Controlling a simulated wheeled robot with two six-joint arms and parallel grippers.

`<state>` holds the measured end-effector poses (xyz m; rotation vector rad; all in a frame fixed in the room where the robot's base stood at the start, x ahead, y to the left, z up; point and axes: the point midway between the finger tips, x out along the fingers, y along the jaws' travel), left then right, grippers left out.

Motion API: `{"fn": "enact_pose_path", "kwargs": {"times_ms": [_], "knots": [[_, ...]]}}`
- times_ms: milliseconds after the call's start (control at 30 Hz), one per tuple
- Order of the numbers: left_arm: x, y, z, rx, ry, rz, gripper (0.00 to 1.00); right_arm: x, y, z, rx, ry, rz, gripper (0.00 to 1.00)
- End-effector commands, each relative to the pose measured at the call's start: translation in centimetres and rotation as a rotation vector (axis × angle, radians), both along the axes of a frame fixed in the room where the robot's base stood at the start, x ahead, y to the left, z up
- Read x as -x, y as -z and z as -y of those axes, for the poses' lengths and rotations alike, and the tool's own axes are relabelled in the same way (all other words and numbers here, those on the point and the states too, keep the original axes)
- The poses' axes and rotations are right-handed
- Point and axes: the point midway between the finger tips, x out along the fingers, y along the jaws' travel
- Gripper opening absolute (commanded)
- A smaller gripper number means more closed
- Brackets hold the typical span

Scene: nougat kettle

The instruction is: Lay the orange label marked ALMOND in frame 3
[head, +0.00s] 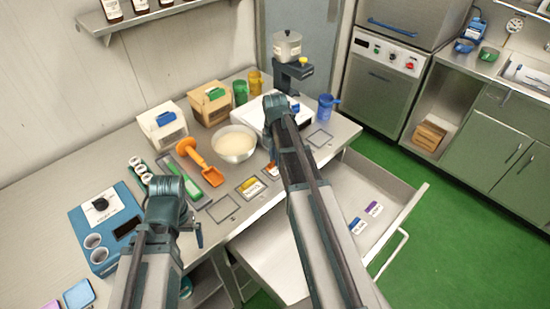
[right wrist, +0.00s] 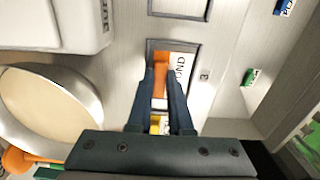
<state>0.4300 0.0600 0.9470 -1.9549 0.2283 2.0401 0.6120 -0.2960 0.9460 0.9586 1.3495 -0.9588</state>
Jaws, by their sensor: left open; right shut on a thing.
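The orange ALMOND label (right wrist: 180,72) is between the fingertips of my right gripper (right wrist: 165,82) in the right wrist view; only the letters "OND" show. It lies over frame 3 (right wrist: 200,52), inside or very close to its outline; whether it touches the table I cannot tell. My right gripper is shut on it. In the head view an edge of the label (head: 271,170) shows beside my right arm, which hides most of the gripper. My left gripper (head: 196,228) is open and empty above the front left of the table, its fingers partly hidden.
A yellow label (head: 249,186) lies in the neighbouring frame; an empty frame (head: 222,208) is left of it, another (head: 320,139) to the right. A bowl (head: 234,146) and an orange scoop (head: 203,165) stand behind. The open drawer (head: 335,215) holds several labels.

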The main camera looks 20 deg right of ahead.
Motion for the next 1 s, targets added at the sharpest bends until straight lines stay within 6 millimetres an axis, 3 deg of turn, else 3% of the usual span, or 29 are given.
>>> {"fn": "enact_pose_path", "kwargs": {"times_ms": [1000], "knots": [[0.00, 0.51, 0.00, 0.000, 0.000, 0.000, 1.00, 0.00, 0.52, 0.01, 0.000, 0.000, 0.000, 0.00]]}}
